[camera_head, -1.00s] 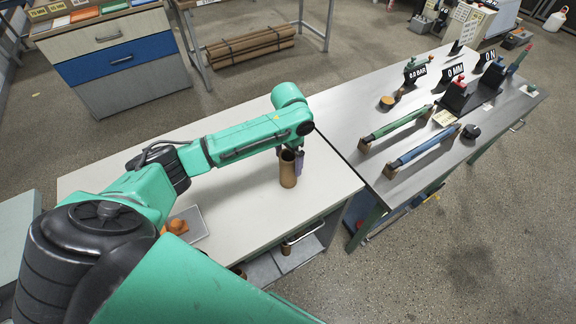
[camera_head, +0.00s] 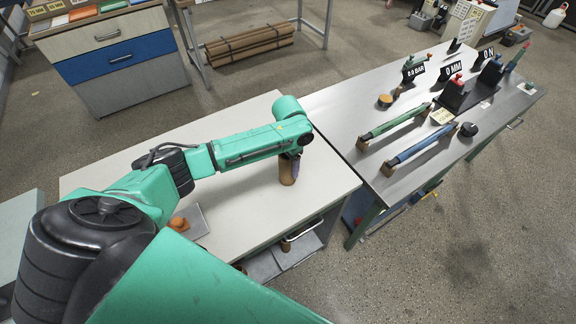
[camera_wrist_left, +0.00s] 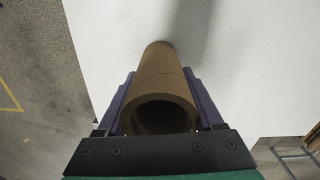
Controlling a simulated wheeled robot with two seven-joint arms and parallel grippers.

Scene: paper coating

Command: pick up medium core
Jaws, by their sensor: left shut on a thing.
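The medium core is a brown cardboard tube (camera_head: 287,171) standing near the right end of the white table, partly hidden by my left gripper (camera_head: 290,160). In the left wrist view the tube (camera_wrist_left: 162,78) lies between the two purple fingers of my left gripper (camera_wrist_left: 165,100), with its open round end towards the camera. The fingers press on both sides of it, so the gripper is shut on it. I cannot tell whether its lower end touches the table. My right gripper is not in view.
The white table (camera_head: 235,215) is mostly clear around the tube. A small tray (camera_head: 200,222) with an orange item (camera_head: 177,223) lies at its front left. The grey metal table (camera_head: 345,115) on the right holds green and blue rollers on stands and several signs.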

